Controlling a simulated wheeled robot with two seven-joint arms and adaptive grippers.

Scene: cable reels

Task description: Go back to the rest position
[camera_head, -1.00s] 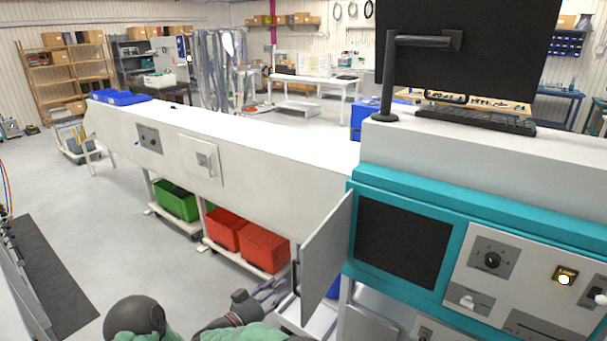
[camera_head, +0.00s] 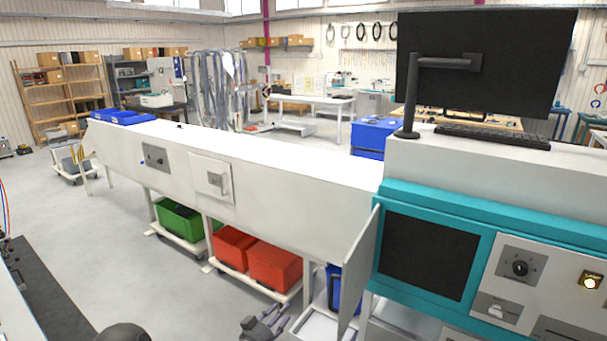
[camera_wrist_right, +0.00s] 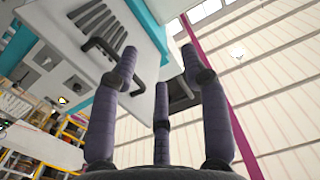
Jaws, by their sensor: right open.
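My left gripper is not in view. A dark rounded joint of my own arm shows at the bottom left of the head view.
A narrow grey door (camera_head: 360,268) stands open beside the teal-framed control panel (camera_head: 392,200). Red bins (camera_head: 274,267) and a green bin (camera_head: 180,220) sit on low carts under the housing.

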